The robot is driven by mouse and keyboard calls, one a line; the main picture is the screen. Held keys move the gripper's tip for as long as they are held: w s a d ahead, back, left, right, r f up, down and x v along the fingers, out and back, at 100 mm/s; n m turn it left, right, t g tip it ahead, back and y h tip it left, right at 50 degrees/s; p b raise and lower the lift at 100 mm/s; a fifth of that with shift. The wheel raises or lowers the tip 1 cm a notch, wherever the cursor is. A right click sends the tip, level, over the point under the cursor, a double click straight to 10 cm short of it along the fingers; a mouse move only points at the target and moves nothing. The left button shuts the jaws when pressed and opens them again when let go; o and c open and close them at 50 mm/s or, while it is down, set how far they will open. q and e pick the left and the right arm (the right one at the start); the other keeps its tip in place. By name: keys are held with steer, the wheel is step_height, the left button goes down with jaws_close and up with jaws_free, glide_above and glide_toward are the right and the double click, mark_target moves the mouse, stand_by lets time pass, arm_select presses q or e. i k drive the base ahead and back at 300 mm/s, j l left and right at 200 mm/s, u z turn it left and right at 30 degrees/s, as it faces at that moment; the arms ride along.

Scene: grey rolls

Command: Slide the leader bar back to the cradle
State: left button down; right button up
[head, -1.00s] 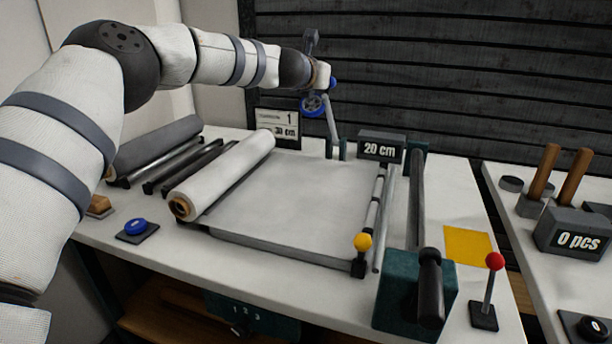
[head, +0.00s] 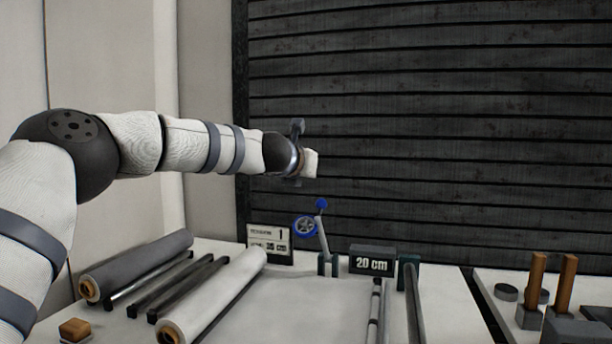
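A segmented dark bar (head: 374,312), which I take to be the leader bar, lies along the right edge of the pale sheet (head: 310,305); its near end is cut off by the frame. The sheet runs left to a white roll (head: 215,295) with a brown core. I cannot tell which part is the cradle. My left gripper (head: 309,163) is in the air above the back of the table, above a lever with a blue knob (head: 322,204) and apart from it. Its fingers are too small and turned away to read. My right gripper is out of view.
A grey roll (head: 135,266) and dark bars (head: 185,287) lie left. Wooden handles (head: 565,283) stand right. A dark slatted wall (head: 430,130) closes the back.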

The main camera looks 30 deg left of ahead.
mark_target(373, 321)
steer(key=k+l, duration=0.15)
steer(key=k, duration=0.35)
steer(key=k+l, duration=0.15)
steer(key=k, duration=0.3)
